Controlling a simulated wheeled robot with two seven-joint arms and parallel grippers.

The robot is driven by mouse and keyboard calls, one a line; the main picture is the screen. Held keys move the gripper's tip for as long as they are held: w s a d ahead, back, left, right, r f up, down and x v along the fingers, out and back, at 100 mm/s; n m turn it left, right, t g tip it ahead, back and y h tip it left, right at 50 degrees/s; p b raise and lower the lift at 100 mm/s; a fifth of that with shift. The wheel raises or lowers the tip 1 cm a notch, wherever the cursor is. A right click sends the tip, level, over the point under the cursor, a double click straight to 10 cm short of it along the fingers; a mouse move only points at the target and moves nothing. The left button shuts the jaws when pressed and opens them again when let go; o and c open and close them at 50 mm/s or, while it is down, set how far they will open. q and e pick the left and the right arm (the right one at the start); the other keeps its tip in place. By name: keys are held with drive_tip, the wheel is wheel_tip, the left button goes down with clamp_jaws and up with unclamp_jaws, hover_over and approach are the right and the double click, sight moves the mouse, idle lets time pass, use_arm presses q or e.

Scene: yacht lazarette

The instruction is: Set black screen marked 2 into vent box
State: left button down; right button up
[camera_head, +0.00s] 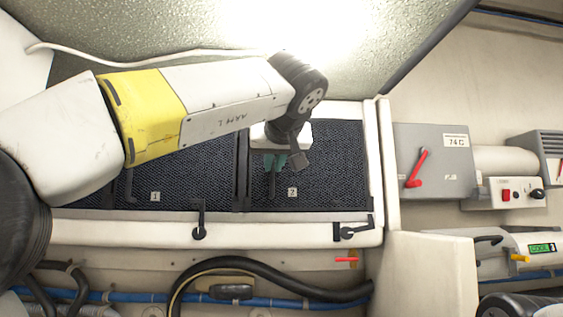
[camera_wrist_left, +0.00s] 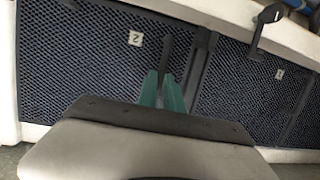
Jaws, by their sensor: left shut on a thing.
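The black mesh screen marked 2 (camera_head: 335,182) lies in the right bay of the white vent box (camera_head: 290,234); I cannot tell how deep it sits. It also shows in the left wrist view (camera_wrist_left: 85,65), its label near the handle. My left gripper (camera_head: 274,168) comes from above, its green fingers shut on the screen's dark upright handle; the fingers show in the left wrist view (camera_wrist_left: 163,90). The screen's upper left part is hidden by my arm.
The black screen marked 1 (camera_head: 180,175) fills the left bay, across a dark divider (camera_head: 241,180). Black latches stand on the front rim, one at the middle (camera_head: 199,228) and one at the right (camera_head: 352,230). A grey switch box with a red lever (camera_head: 417,168) is at right.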

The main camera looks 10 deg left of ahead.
use_arm(q)
drive_tip(key=shift+f, duration=0.55)
drive_tip(key=c, duration=1.4)
unclamp_jaws()
drive_tip(key=shift+f, duration=0.1)
drive_tip(key=shift+s, duration=0.1)
drive_tip(key=v, duration=0.7)
drive_tip(key=shift+s, duration=0.3)
drive_tip(key=shift+d, duration=0.15)
